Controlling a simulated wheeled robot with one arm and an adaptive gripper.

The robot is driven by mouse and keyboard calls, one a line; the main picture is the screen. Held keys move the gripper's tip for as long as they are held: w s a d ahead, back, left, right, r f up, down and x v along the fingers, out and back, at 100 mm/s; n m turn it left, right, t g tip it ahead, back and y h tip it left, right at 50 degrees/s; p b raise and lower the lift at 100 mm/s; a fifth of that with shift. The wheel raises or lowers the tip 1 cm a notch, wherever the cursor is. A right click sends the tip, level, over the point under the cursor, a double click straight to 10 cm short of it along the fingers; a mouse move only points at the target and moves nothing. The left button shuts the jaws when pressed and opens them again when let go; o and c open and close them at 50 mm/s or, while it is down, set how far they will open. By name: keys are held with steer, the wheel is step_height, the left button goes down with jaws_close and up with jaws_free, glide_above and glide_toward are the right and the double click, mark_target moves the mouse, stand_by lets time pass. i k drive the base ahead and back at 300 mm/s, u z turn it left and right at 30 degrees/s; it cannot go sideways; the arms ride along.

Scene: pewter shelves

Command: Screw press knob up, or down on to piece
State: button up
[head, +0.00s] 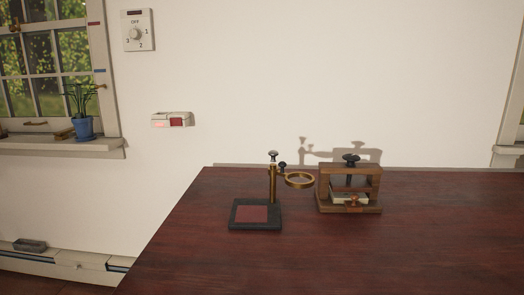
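A small wooden press (376,185) stands on the dark red table, right of the middle of the head view. Its black knob (351,158) sits above the top beam on an upright screw. A dark plate shows under the beam. A pale flat piece (340,197) lies in the press's lower opening, with a small orange-brown part at its front. I cannot tell whether the plate touches the piece. My gripper is not in view.
A brass stand with a ring (300,181) on a black base (240,226) stands close left of the press. The table's front and right (400,260) are clear. The wall behind holds a dial (136,33) and a small switch box (172,119). A blue plant pot (83,128) is on the windowsill.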

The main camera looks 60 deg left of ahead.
mark_target(350, 159)
steer(key=u, duration=1.95)
